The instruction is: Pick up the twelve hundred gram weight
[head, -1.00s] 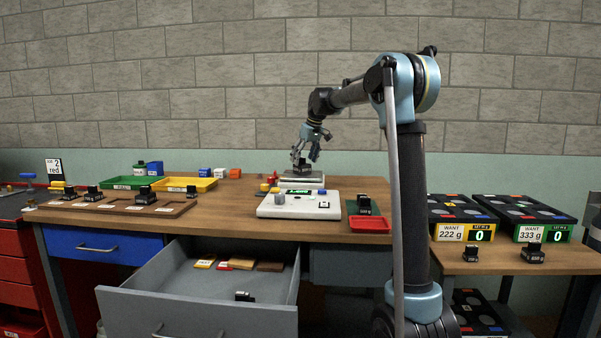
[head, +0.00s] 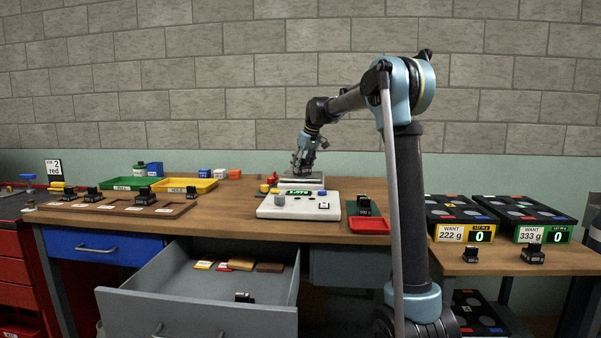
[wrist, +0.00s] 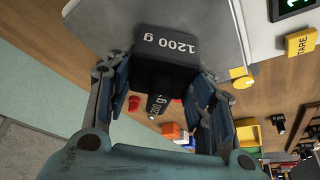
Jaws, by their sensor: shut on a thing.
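The black 1200 g weight (wrist: 165,72) shows its white label in the wrist view, between the two fingers of my gripper (wrist: 168,85). The fingers are shut on it from both sides. In the head view my gripper (head: 302,163) points down at the grey weighing plate (head: 310,182) at the back of the white scale (head: 272,208). The fingers mostly hide the weight there. The plate (wrist: 205,25) lies right behind the weight in the wrist view. I cannot tell whether the weight still touches it.
The open grey drawer (head: 130,306) juts out in front of the bench. Green (head: 125,184) and yellow (head: 172,187) trays and a wooden weight rack (head: 72,206) stand left. A red tray (head: 370,225) stands right of the scale. A yellow TARE button (wrist: 300,42) lies near the plate.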

